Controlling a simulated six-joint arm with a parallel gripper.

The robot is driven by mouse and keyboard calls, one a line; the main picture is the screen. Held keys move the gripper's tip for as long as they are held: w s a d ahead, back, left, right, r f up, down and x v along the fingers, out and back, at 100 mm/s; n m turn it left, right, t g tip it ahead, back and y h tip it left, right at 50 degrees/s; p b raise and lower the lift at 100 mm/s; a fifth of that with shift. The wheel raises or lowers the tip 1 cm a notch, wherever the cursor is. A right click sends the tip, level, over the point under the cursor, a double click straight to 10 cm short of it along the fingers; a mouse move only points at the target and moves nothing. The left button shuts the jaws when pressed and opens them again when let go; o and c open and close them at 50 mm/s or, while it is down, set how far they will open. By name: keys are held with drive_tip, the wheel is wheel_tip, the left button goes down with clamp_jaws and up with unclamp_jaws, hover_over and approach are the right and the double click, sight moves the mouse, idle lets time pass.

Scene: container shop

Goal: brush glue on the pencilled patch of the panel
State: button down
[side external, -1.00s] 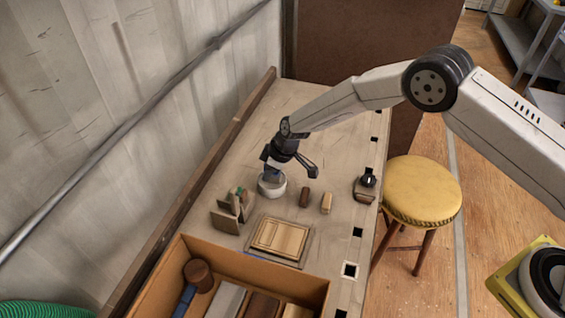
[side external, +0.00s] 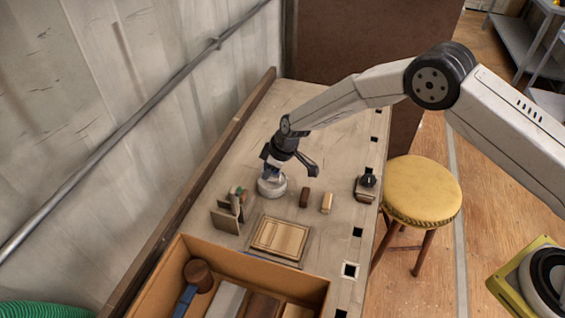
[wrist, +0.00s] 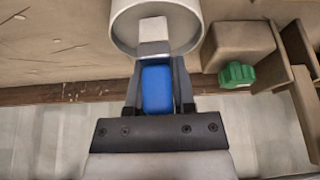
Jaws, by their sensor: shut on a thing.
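The pot's rim shows in the wrist view (wrist: 122,27). The panel (side external: 279,237), a pale wooden board in a darker frame, lies flat on the bench in front of the pot.
Two small blocks, dark (side external: 304,197) and pale (side external: 327,203), lie right of the pot. An open box of tools (side external: 178,262) is at the front. A clamp-like item (side external: 366,188) sits at the right edge.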

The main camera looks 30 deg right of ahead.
drive_tip(key=shift+r, duration=3.15)
drive_tip(key=shift+d+r, duration=0.35)
drive_tip(key=shift+d, duration=0.05)
drive_tip(key=s+d+r+m+t+h, duration=0.1)
drive_tip(key=s+d+r+m, duration=0.4)
drive_tip(key=d, duration=0.6)
drive_tip(key=s+d+r+m+h, duration=0.2)
drive_tip(key=s+d+r+m, duration=0.2)
drive_tip(key=s+d+r, duration=0.4)
drive_tip(key=shift+s+d+m+t, duration=0.4)
drive_tip(key=shift+d, duration=1.4)
drive_tip(key=shift+a, duration=0.1)
